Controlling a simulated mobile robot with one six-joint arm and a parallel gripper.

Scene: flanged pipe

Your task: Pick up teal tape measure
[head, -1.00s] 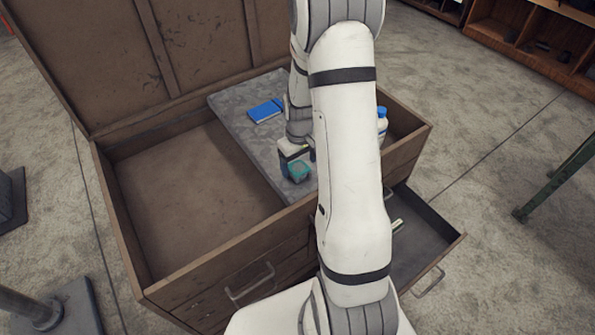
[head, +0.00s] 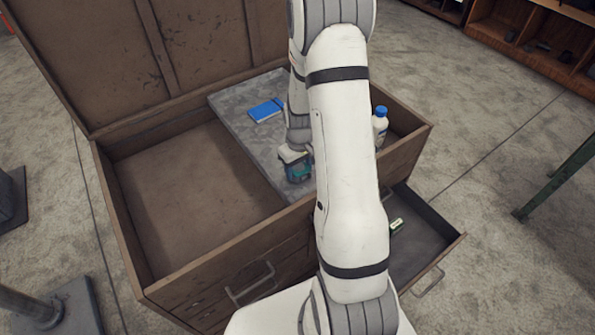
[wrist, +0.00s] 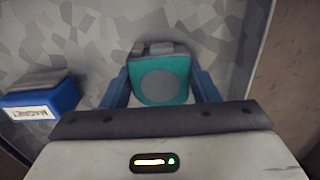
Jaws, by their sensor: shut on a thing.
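The teal tape measure (wrist: 160,80) is a boxy teal case with a grey round face and sits between the two blue fingers of my gripper (wrist: 162,92) in the wrist view. The fingers are shut on its sides. In the head view my gripper (head: 298,174) is low at the front end of the grey board, and the tape measure there is partly hidden by the fingers. I cannot tell whether it touches the board.
The grey board (head: 235,112) lies in the open brown chest (head: 120,222). A blue box (head: 265,110) lies on it. A white bottle (head: 380,126) stands at right. A blue item labelled "MAGNET" (wrist: 40,100) is left of my gripper. An open drawer (head: 425,240) juts out at front right.

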